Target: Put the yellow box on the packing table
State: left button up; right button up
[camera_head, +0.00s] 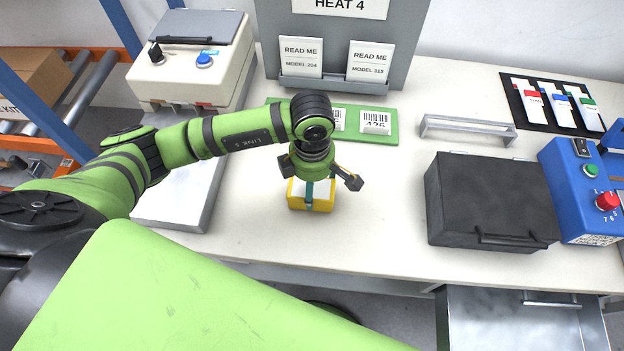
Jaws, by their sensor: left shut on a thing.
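The yellow box (322,203) is in the middle of the head view, at the front part of a white-topped table (375,235). It has a pale top and a dark teal strip down its middle. My left gripper (320,176) is right over it, pointing down, and is shut on it. The gripper hides part of the box's top. I cannot tell whether the box's underside touches the tabletop. No separate packing table can be made out by name. My right gripper is not in view.
A black case (490,200) and a blue control box (583,190) stand on the right. A green mat (385,118) with labelled cards lies behind the gripper, before a grey sign stand (345,60). A white machine (190,65) is at back left. An open drawer (520,320) juts out below right.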

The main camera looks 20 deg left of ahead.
pick_arm(q)
jog(key=shift+f, duration=0.2)
jog(key=o, duration=1.2)
jog(key=shift+r, duration=0.1)
jog(key=shift+o, duration=0.2)
jog(key=shift+r, duration=0.45)
notch_tip(320, 180, up, 11)
jog(key=b, duration=0.2)
jog(key=shift+r+b, duration=0.2)
jog(key=shift+b, duration=0.1)
